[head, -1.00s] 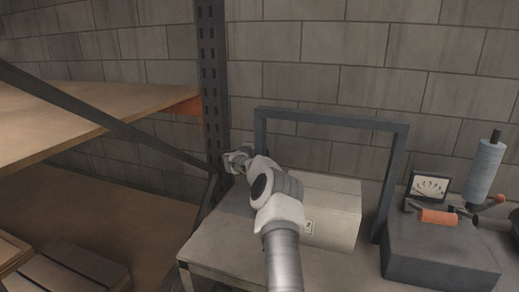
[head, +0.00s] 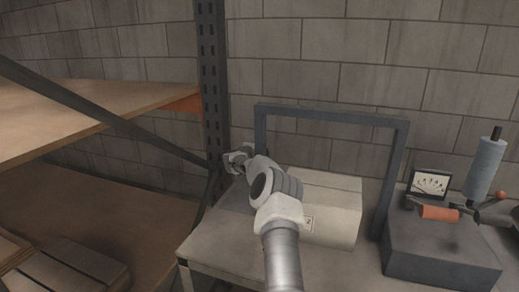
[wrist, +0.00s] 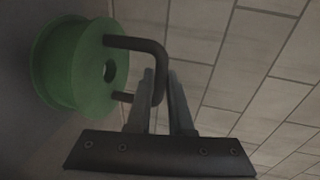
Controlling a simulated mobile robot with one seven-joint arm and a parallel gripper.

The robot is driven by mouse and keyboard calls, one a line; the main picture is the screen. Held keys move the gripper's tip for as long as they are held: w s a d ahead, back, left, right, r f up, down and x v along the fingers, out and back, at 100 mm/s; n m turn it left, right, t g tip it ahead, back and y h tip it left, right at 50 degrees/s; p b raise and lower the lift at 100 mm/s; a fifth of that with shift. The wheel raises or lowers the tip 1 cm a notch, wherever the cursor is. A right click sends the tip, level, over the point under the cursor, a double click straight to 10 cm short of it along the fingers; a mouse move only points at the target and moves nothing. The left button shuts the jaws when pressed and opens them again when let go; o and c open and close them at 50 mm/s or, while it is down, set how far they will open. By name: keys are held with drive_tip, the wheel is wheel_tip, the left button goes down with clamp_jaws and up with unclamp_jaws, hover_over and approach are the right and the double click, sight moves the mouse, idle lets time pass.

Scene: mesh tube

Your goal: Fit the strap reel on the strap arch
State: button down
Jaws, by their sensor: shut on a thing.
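The strap reel (wrist: 62,65) is a green spool with a hole in its face, at the left of the wrist view. A dark bent handle (wrist: 138,43) sticks out from its face. My gripper (wrist: 162,75) is shut on this handle, with one finger on each side of it. The strap arch (head: 330,116) is a dark square-cornered frame standing over the bench in the head view. A pale carton (head: 335,205) sits at its opening. The reel and my fingertips cannot be made out in the head view; my arm reaches toward the arch's left leg.
A dark rack upright (head: 211,95) and a diagonal brace stand left of the bench (head: 210,238), beside wooden shelves (head: 80,115). On the right is a dark machine block (head: 440,255) with a dial (head: 430,184), an orange grip and a blue-grey roll (head: 485,170). A block wall stands behind.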

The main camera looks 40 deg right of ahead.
drive_tip(key=shift+f+b, duration=1.2)
drive_tip(key=shift+f, duration=0.55)
idle(1.4)
drive_tip(key=c, duration=0.7)
unclamp_jaws()
drive_tip(key=shift+c, duration=0.2)
drive_tip(key=shift+f, duration=0.15)
drive_tip(key=p+v, duration=0.1)
drive_tip(key=v, duration=1.6)
drive_tip(key=shift+a+r+p, duration=0.15)
drive_tip(key=shift+r+p, duration=0.1)
drive_tip(key=shift+p, duration=0.05)
drive_tip(key=shift+s, duration=0.1)
